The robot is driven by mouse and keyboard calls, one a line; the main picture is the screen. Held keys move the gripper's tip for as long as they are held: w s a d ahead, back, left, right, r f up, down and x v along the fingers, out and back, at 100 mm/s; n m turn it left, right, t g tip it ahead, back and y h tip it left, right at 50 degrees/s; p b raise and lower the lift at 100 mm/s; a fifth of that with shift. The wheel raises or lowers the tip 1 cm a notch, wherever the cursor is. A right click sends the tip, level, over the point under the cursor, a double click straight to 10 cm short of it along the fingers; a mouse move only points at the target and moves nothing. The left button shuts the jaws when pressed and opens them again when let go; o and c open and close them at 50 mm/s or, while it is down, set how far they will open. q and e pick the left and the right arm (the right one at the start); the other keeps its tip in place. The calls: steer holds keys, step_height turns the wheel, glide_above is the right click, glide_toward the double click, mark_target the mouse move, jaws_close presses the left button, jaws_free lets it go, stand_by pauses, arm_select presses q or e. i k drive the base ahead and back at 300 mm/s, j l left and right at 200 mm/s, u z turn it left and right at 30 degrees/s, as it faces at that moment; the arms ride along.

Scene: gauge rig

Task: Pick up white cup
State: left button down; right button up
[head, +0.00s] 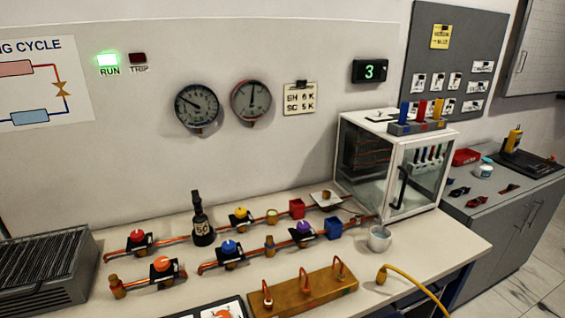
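A white cup (379,239) stands upright on the light bench top, in front of the glass-fronted cabinet and near the bench's right end. Its open mouth faces up, and the inside looks empty from here. Neither of my grippers shows in the head view, so nothing is seen touching the cup.
A glass-fronted white cabinet (402,165) stands behind the cup. A yellow hose (408,279) curves off the bench in front of it. A blue block (333,228) and copper pipes with coloured valves lie to its left.

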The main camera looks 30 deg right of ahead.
mark_target(380, 235)
steer(key=k+l+z, duration=0.1)
steer(key=l+z, duration=0.4)
steer(key=z, duration=0.25)
steer(key=l+z, duration=0.35)
steer(key=k+j, duration=0.05)
